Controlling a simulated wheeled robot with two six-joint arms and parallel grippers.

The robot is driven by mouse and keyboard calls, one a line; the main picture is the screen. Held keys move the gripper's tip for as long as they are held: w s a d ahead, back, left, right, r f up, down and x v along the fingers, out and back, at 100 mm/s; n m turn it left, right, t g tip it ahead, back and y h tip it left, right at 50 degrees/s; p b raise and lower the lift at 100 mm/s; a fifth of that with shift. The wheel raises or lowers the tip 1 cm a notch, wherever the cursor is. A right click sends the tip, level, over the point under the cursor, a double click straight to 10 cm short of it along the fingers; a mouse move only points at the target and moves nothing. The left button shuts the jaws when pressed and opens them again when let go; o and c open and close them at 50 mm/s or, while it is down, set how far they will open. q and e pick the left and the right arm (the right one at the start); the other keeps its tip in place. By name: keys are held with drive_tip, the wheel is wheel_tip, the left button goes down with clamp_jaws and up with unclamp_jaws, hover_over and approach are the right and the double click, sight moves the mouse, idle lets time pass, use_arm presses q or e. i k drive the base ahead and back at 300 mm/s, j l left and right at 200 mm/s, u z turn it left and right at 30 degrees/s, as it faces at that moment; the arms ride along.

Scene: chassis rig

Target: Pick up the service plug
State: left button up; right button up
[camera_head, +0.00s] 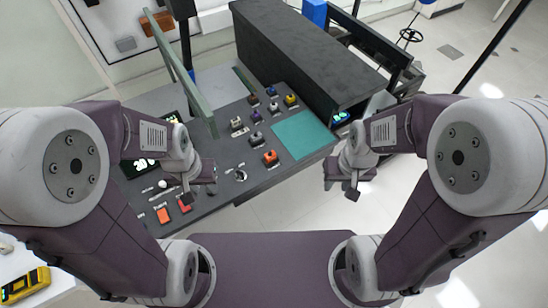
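I cannot tell for sure which item is the service plug. Several small knob-like parts with coloured tops stand on the dark console panel (225,180), among them an orange-red one (270,157), a yellow one (291,100) and a purple one (256,115). My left gripper (197,192) hangs over the left part of the panel, close to a red block (184,205). My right gripper (341,186) hangs over bare floor, right of the panel's edge. I see nothing held in either, but the fingers are too small and dark to judge their opening.
A teal pad (300,134) lies on the panel's right part. A large dark box (305,55) stands behind it. A yellow device (27,285) lies at lower left.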

sight(271, 156)
drive_tip(key=l+u, duration=0.2)
drive_tip(key=u, duration=0.2)
drive_tip(key=i+l+u, duration=0.1)
drive_tip(key=l+u, duration=0.45)
drive_tip(key=u, duration=0.3)
drive_tip(key=l+u, duration=0.25)
drive_tip(key=u, duration=0.15)
drive_tip(key=l+u, duration=0.2)
drive_tip(key=u, duration=0.2)
drive_tip(key=k, duration=0.05)
